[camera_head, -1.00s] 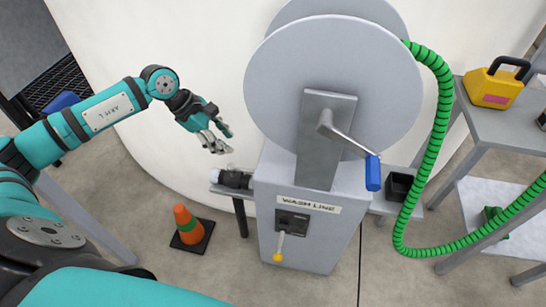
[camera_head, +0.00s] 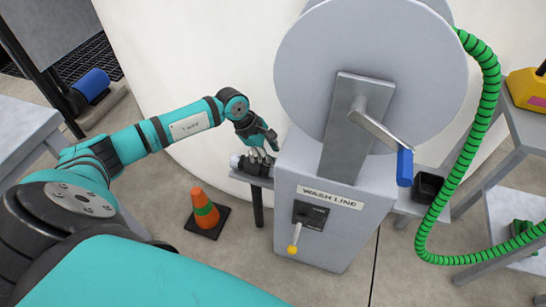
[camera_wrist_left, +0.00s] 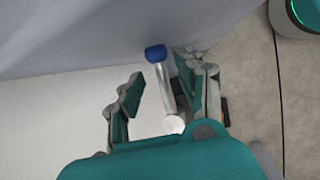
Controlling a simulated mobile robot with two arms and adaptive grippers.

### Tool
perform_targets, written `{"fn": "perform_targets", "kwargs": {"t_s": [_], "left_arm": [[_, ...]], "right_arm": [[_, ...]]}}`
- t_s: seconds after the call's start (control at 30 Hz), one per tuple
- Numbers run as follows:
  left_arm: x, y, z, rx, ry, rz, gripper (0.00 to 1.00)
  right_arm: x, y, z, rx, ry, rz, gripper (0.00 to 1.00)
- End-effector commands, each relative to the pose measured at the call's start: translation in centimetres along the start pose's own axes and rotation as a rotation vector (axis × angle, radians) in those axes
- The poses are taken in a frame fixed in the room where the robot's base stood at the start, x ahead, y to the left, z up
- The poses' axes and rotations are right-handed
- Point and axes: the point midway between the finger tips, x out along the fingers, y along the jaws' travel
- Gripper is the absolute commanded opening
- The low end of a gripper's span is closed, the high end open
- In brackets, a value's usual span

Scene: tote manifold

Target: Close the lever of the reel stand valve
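The grey reel stand (camera_head: 310,235) is marked WASH LINE. On its front, a black valve plate (camera_head: 310,214) carries a short lever with a yellow knob (camera_head: 292,249); the lever points down and slightly left. My left gripper (camera_head: 262,154) is left of the stand, over a small side shelf, away from that lever. In the left wrist view its fingers (camera_wrist_left: 166,94) are spread apart. A silver rod with a blue end (camera_wrist_left: 155,53) shows between and beyond them; I cannot tell what it belongs to or whether it is touched. My right gripper is not in view.
A dark cylindrical item (camera_head: 252,166) lies on the shelf under my left gripper, partly hidden. An orange cone (camera_head: 205,210) stands on the floor to the left. The reel crank's blue handle (camera_head: 405,167) juts out at the right, near a green hose (camera_head: 440,205).

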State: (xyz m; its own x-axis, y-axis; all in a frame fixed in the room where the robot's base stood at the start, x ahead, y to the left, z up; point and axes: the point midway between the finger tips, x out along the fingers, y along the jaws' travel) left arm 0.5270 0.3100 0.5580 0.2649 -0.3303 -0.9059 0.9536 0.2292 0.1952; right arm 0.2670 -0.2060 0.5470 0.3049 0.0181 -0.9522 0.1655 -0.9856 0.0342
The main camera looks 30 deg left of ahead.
Motion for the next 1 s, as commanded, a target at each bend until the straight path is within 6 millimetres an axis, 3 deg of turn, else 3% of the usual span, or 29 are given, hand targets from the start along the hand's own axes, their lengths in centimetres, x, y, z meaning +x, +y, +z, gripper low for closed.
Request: {"fn": "perform_targets", "kwargs": {"t_s": [0.2,0.47,0.77,1.0], "left_arm": [[1.57,-0.02,0.04,0.001,0.0,0.0,0.37],[1.64,-0.01,0.02,0.0,0.0,0.0,0.37],[1.6,0.03,0.02,0.0,0.0,0.001,0.0],[1.6,0.09,0.05,-0.001,-0.001,0.003,0.0]], "right_arm": [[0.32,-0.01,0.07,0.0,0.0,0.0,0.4],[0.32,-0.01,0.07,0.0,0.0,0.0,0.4],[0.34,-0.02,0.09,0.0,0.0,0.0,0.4],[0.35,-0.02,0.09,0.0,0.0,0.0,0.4]]}}
